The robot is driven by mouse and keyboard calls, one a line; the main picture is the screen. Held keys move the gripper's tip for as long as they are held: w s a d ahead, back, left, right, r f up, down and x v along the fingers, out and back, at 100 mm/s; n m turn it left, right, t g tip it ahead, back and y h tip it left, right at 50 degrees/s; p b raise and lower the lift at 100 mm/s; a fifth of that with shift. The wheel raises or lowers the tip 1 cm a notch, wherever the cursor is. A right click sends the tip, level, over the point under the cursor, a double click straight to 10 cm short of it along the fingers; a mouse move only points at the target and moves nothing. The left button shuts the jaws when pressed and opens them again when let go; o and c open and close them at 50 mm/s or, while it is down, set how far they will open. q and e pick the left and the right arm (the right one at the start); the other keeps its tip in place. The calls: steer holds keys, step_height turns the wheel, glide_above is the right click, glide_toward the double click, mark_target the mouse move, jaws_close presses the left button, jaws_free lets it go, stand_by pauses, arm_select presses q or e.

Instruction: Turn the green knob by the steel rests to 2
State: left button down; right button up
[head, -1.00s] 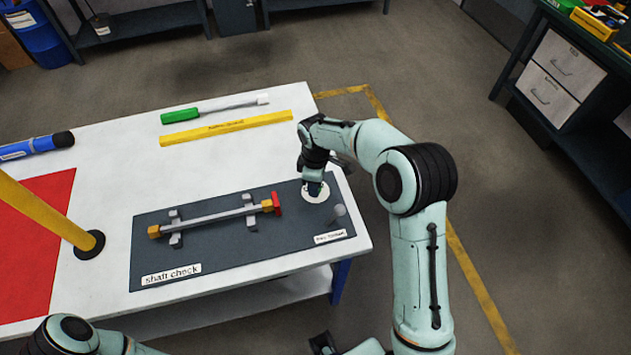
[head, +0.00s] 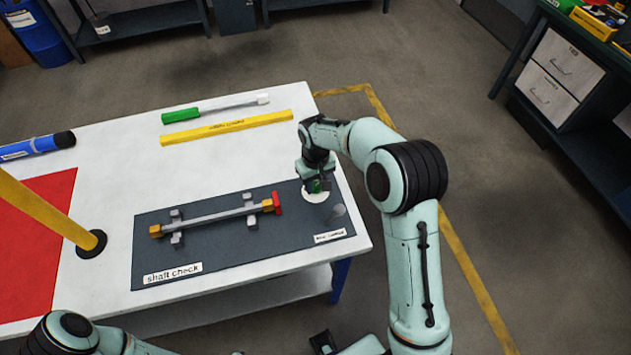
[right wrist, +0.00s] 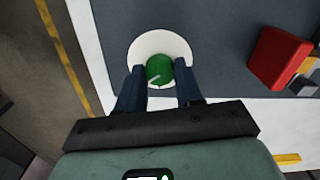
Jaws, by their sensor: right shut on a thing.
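The green knob (right wrist: 160,69) sits on a round white dial (right wrist: 158,43) in the right wrist view, with a pale pointer mark on its top pointing toward the lower left. My right gripper (right wrist: 160,82) has its two dark fingers on either side of the knob, shut on it. In the head view the right gripper (head: 316,184) is over the white dial (head: 316,196), and a bit of green shows between its fingers. The dial's numbers cannot be read. The steel rests (head: 251,210) stand left of the dial, bearing a shaft (head: 212,217).
The dark mat (head: 225,260) labelled "shaft check" lies on the white table (head: 115,170). A yellow bar (head: 226,128) and a green-handled tool (head: 182,115) lie behind. A yellow post (head: 45,210) rises at left.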

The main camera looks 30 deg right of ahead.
mark_target(316, 186)
arm_select(q)
steer(key=shift+r, duration=0.1)
arm_select(e)
steer(key=shift+m, duration=0.9)
steer(key=o, duration=1)
steer(key=shift+o, duration=0.2)
arm_select(q)
steer(key=shift+w+r+p, duration=0.5)
steer(key=shift+r+p, duration=0.15)
steer(key=shift+r, duration=0.1)
arm_select(e)
step_height(316, 186, up, 14)
steer(key=shift+f, duration=0.25)
arm_select(q)
steer(key=shift+s, duration=0.1)
arm_select(e)
steer(key=shift+f, duration=0.1)
